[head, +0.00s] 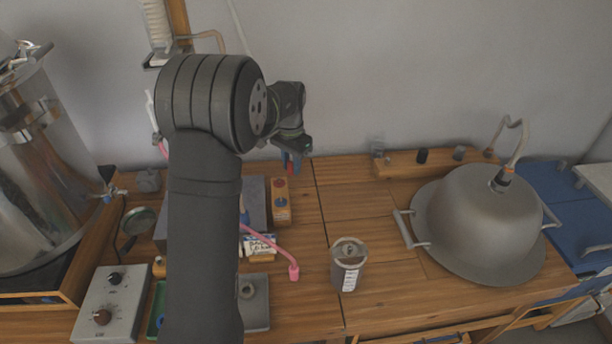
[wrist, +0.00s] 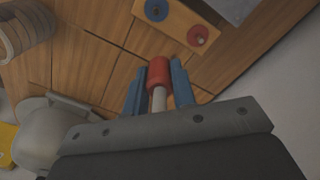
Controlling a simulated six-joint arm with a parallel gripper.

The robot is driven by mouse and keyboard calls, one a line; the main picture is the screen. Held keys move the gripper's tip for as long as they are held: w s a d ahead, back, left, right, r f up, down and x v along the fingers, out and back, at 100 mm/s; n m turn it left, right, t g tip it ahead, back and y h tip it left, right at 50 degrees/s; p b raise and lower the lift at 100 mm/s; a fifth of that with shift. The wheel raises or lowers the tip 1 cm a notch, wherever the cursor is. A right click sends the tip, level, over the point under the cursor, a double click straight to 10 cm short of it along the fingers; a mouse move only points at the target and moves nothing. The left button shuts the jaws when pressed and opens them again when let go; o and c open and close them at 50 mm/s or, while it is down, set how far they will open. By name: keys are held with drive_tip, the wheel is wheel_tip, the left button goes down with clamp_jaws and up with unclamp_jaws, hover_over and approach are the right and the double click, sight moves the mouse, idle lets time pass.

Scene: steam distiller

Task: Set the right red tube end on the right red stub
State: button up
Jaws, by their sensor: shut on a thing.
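My gripper (wrist: 158,82) is shut on a red tube end (wrist: 160,73), held between its blue fingers with a pale tube running back from it. In the head view my gripper (head: 292,160) hangs above the back of the table. A small wooden block (head: 282,214) carries a red stub (head: 280,183) and a blue stub (head: 281,202). In the wrist view the red stub (wrist: 198,36) lies up and right of the held tube end, apart from it. The blue stub (wrist: 156,9) is at the top edge. I cannot tell the height gap.
A pink hose (head: 268,241) lies in front of the block. A control box (head: 112,303) and a steel vessel (head: 35,170) are at left. My arm hides part of the table.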

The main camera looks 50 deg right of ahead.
hover_over(279, 179)
drive_tip(key=shift+f, duration=0.9)
drive_tip(key=shift+w+f, duration=0.1)
drive_tip(key=shift+f, duration=1.95)
drive_tip(key=shift+f, duration=0.2)
drive_tip(key=shift+f, duration=0.65)
drive_tip(key=shift+f, duration=0.15)
drive_tip(key=shift+f, duration=0.3)
drive_tip(key=o, duration=1.1)
drive_tip(key=shift+c, duration=0.2)
drive_tip(key=shift+r, duration=3.5)
